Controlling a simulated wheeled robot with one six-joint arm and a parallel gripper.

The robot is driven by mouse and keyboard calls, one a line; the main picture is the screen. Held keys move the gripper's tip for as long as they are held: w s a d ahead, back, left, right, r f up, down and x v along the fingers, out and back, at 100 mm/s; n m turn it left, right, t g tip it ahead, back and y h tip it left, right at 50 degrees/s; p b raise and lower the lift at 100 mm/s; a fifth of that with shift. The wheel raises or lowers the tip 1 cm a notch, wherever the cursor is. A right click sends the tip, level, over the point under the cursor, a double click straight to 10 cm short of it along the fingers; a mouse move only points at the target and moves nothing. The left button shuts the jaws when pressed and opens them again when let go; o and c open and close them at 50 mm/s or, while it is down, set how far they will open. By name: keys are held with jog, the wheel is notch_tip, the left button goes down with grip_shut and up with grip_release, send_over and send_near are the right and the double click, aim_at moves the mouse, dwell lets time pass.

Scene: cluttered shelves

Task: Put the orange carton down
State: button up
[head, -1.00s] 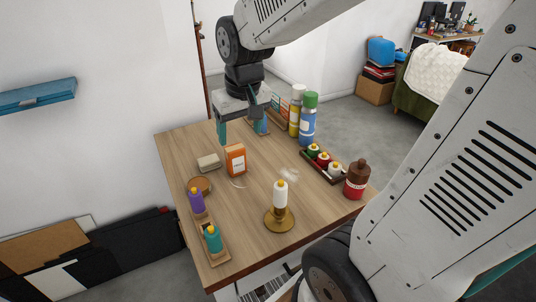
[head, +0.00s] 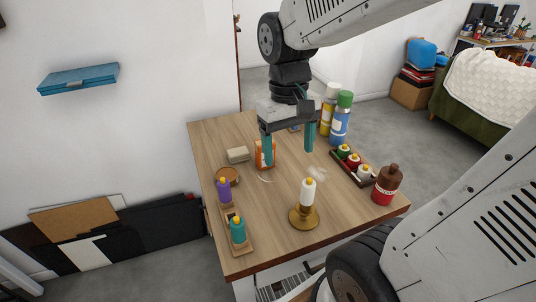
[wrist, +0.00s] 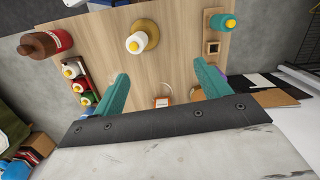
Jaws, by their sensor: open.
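The orange carton (head: 259,159) stands on the wooden table (head: 285,183), toward the far left part of the top. In the head view, my gripper's left finger hides part of it. In the wrist view, the carton (wrist: 162,102) shows small near the dark palm edge, between the two teal fingers. My gripper (head: 288,152) is open with nothing held, pointing down above the table. It also shows in the wrist view (wrist: 162,76), with its fingers wide apart.
A beige block (head: 238,154) and a round wooden dish (head: 228,175) lie left of the carton. A tray of bottles (head: 352,167), a brown bottle (head: 387,184) and a blue spray can (head: 339,120) stand right.

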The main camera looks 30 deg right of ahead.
jog(key=shift+m+t, duration=0.5)
jog(key=w+d+f, duration=0.2)
jog(key=w, duration=0.4)
jog(key=w+d+f, duration=0.2)
jog(key=w+f, duration=0.1)
jog(key=w, duration=0.3)
jog(key=w+d+f, duration=0.2)
jog(key=w+f, duration=0.1)
jog(key=w, duration=0.4)
jog(key=shift+w+f, duration=0.1)
jog(key=shift+f, duration=0.05)
notch_tip(320, 180, down, 7)
jog(key=shift+d+f, duration=0.1)
jog(key=shift+f, duration=0.05)
jog(key=c, duration=1.2)
jog(key=shift+o, duration=0.2)
